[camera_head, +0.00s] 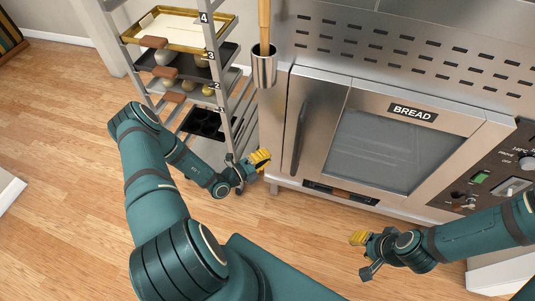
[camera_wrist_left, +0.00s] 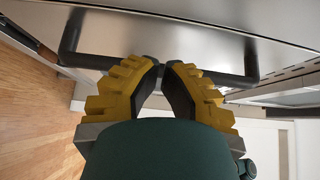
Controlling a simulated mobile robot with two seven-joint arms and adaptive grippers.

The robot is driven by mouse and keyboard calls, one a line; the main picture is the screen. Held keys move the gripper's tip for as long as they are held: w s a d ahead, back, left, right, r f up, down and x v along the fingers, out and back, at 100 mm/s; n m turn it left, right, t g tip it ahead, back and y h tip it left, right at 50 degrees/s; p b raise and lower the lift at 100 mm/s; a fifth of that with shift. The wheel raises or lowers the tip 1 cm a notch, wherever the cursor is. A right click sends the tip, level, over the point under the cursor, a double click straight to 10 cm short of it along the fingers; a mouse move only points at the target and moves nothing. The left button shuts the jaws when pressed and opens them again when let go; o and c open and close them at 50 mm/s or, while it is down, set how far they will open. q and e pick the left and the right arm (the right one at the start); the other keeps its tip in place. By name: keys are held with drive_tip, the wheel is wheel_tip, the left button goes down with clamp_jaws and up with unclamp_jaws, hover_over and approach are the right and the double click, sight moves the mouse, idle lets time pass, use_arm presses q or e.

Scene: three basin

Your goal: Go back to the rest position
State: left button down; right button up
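My left gripper (camera_head: 262,159) is in front of the lower left part of the oven, near the rack. In the left wrist view its two yellow-padded fingers (camera_wrist_left: 161,66) have their tips together with nothing between them. The oven's dark door handle (camera_head: 299,138) stands apart from it; it also shows behind the fingertips in the left wrist view (camera_wrist_left: 238,80). My right gripper (camera_head: 357,238) hangs over the floor in front of the oven. Its yellow fingers look bunched together and empty, seen small.
The steel oven (camera_head: 385,150) has its door shut and a control panel (camera_head: 497,180) at the right. A tray rack (camera_head: 215,75) with loaded trays stands left of it. A steel cup (camera_head: 264,68) with a wooden handle is on the oven's side. Wooden floor (camera_head: 60,120) is clear at left.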

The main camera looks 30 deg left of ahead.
idle(0.6)
use_arm(q)
drive_tip(key=s+d+r+m+g+h, duration=0.1)
drive_tip(key=s+d+m+g+h, duration=0.3)
drive_tip(key=d+m+g, duration=0.3)
drive_tip(key=s+d+r+m+g+h, duration=0.1)
drive_tip(key=s+d+m+g+h, duration=0.3)
drive_tip(key=d+m, duration=0.55)
drive_tip(key=s+d+m+g+y, duration=0.2)
drive_tip(key=s+m+g+y, duration=0.65)
drive_tip(key=m, duration=1.35)
drive_tip(key=w+r+m+t, duration=0.1)
drive_tip(key=m, duration=0.2)
drive_tip(key=w+d+r+m+t+y, duration=0.1)
drive_tip(key=m+t, duration=0.1)
drive_tip(key=m, duration=0.1)
drive_tip(key=r+m+t+y, duration=0.1)
drive_tip(key=m, duration=0.2)
drive_tip(key=shift+w+d+r+m+t+y, duration=0.2)
drive_tip(key=shift+w+d+m+t+y, duration=0.05)
drive_tip(key=shift+w, duration=0.15)
